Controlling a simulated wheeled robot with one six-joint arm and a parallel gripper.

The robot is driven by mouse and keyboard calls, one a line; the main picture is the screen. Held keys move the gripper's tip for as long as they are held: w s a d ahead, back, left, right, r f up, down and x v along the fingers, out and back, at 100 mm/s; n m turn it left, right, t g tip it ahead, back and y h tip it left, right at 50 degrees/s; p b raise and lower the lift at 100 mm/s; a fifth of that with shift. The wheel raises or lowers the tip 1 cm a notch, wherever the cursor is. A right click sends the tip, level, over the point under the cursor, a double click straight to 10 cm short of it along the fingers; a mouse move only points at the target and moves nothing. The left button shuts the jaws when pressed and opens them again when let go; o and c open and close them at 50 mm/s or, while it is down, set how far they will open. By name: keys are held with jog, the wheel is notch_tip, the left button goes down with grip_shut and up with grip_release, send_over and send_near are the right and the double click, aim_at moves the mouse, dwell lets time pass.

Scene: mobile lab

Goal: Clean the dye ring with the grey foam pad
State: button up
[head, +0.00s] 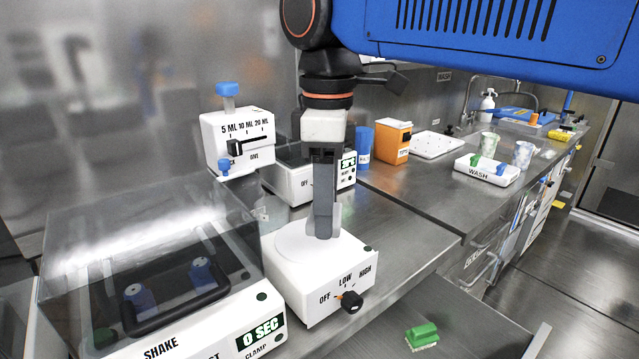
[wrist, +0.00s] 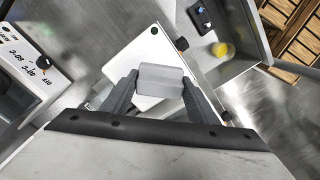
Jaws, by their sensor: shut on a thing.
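My gripper (head: 322,232) points down over a white device with an OFF/LOW/HIGH dial. In the wrist view its two dark fingers (wrist: 160,92) are shut on the grey foam pad (wrist: 161,80), one on each side. The pad is above the white top of the device (wrist: 125,60); I cannot tell whether it touches it. In the head view the pad is mostly hidden by the fingers. A yellow round patch (wrist: 222,50) shows on a grey surface in the wrist view; I cannot tell whether it is the dye ring. No clear ring shows in the head view.
A clear-lidded shaker (head: 150,265) stands close at left, and a dispenser (head: 238,140) behind it. An orange box (head: 393,142) and a WASH tray (head: 486,170) stand further back. The bench between is clear.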

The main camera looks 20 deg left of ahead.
jog(key=shift+r, duration=1.45)
